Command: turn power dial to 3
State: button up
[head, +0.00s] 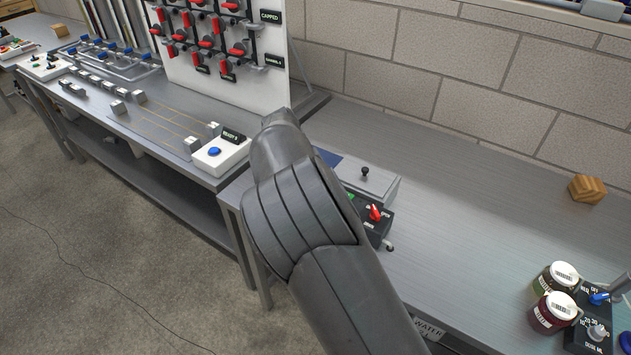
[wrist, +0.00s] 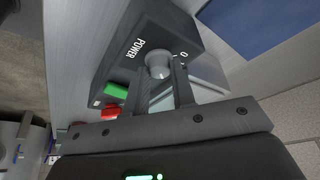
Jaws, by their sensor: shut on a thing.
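The power dial (wrist: 158,63) is a round grey knob on the face of a dark box (wrist: 190,35). The word POWER is printed to its left and a 0 to its right in the wrist view. My gripper (wrist: 160,82) is shut on the dial, one finger on each side of it. The dial's pointer and any other numbers cannot be made out. In the head view my arm hides the dial and the gripper; only part of a dark box with a red lever (head: 375,213) shows beside the arm.
A green button (wrist: 116,91) and a red button (wrist: 110,112) sit close to the left finger. A grey box with a black knob (head: 365,173) stands behind. Two jars (head: 553,312) and a switch box (head: 597,333) are at the right. The bench middle is clear.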

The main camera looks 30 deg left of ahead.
jog(key=shift+m, duration=0.3)
dwell(0.4)
jog(key=o, duration=1)
jog(key=v, duration=1)
jog(key=shift+a+r, duration=0.2)
jog(key=shift+r, duration=0.2)
jog(key=shift+w, duration=0.1)
